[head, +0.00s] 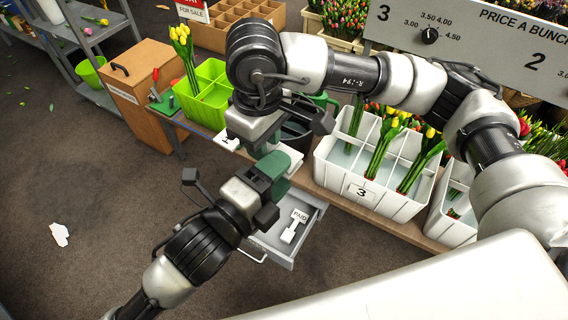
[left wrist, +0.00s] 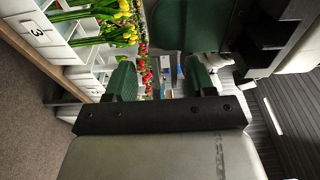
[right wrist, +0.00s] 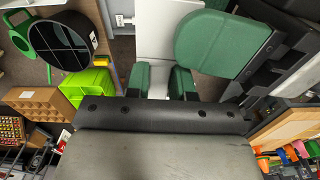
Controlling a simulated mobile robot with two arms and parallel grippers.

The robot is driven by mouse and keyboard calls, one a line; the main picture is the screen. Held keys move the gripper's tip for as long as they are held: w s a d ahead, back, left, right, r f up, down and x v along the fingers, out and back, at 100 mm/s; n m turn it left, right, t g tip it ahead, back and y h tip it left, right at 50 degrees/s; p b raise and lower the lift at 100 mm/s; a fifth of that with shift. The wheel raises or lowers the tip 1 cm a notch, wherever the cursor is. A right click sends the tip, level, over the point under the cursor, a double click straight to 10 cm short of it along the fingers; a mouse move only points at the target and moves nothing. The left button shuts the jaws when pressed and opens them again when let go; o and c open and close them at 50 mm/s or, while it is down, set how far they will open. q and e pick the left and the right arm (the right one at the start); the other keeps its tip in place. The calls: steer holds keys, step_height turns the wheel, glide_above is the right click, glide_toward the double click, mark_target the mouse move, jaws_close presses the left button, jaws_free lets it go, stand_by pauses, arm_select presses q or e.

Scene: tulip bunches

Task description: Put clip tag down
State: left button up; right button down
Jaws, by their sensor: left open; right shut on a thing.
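My right gripper (head: 250,126) is above the wooden bench, between the green crate and the white crate. In the right wrist view its fingers (right wrist: 157,80) are shut on a small white piece (right wrist: 158,90), probably a clip tag, mostly hidden by the fingers. A white tag marked PAID (head: 293,226) lies in the open grey drawer (head: 272,247). My left gripper (head: 268,190) is beside and above that drawer, open. In the left wrist view the gap between its fingers (left wrist: 160,80) is empty.
A white divided crate (head: 345,188) marked 3 holds tulip bunches. A green divided crate (head: 209,100) holds yellow tulips. A dark round container (head: 297,125) stands between them, near my right arm. A grey price panel (head: 470,45) is at the back. The floor in front is mostly clear.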

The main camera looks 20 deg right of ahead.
arm_select(q)
steer(key=shift+x, duration=0.95)
steer(key=shift+f, duration=0.1)
steer(key=c, duration=0.9)
steer(key=shift+c, duration=0.5)
arm_select(e)
steer(key=c, duration=0.9)
jaws_free()
steer(key=shift+r, duration=0.1)
